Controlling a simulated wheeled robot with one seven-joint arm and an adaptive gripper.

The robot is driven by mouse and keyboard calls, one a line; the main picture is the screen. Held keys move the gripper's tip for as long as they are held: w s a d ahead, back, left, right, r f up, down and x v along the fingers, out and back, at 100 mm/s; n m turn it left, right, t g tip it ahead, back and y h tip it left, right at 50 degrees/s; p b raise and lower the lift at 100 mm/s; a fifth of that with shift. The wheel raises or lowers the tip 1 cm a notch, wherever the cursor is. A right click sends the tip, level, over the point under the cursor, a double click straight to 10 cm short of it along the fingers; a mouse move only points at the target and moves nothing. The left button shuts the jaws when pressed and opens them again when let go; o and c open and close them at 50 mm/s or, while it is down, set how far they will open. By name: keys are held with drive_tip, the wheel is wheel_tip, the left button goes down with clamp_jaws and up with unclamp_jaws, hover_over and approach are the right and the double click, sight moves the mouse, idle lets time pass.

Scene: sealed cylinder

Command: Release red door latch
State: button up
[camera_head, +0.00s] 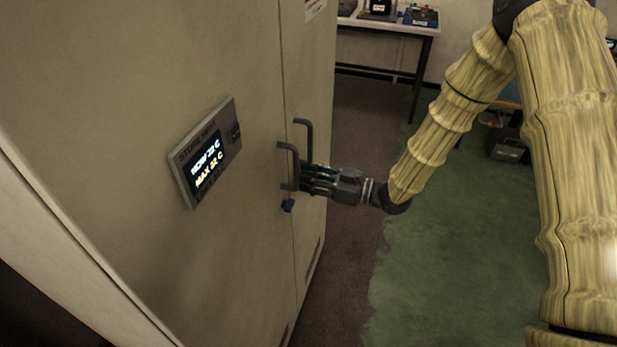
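My gripper (306,177) is at the front of a tall pale cabinet (250,60), beside two dark bar handles, the left handle (289,165) and the right handle (306,130). Its fingers overlap the lower part of the handles in this view. I cannot tell whether they touch a handle, or whether they are open or shut. A small blue part (288,206), perhaps a lock or latch, sits just below the left handle. I see no red latch. The cabinet doors look shut, with a seam between them.
A display panel (206,152) on the left door reads NOW 22 C and MAX 22 C. A table (400,27) with equipment stands at the back. A dark case (508,147) is on the floor at right. The green floor (440,265) in front looks clear.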

drive_tip(key=v, duration=1.2)
idle(0.6)
drive_tip(key=s+d+f+m+h, duration=0.1)
drive_tip(key=s+f+m+h, duration=0.2)
drive_tip(key=f, duration=0.5)
drive_tip(key=s+d+f+m+t+h, duration=0.1)
drive_tip(key=s+f+m+h, duration=0.25)
drive_tip(key=f, duration=0.35)
drive_tip(key=s+d+f+m+h, duration=0.1)
drive_tip(key=s+f+m+h, duration=0.25)
drive_tip(key=f, duration=0.45)
drive_tip(key=s+d+f+m+g+h, duration=0.1)
drive_tip(key=s+d+f+g+h, duration=0.1)
drive_tip(key=s, duration=0.6)
drive_tip(key=s+d+f+m+g+h, duration=0.2)
drive_tip(key=s+d+f, duration=0.1)
drive_tip(key=s, duration=0.6)
drive_tip(key=s+d+f+m+g+h, duration=0.1)
drive_tip(key=s+d+f+g+h, duration=0.1)
drive_tip(key=s, duration=0.6)
drive_tip(key=shift+s+d+f+m+g+h, duration=0.35)
drive_tip(key=shift+d+f+h, duration=0.25)
drive_tip(key=shift+d+f, duration=0.25)
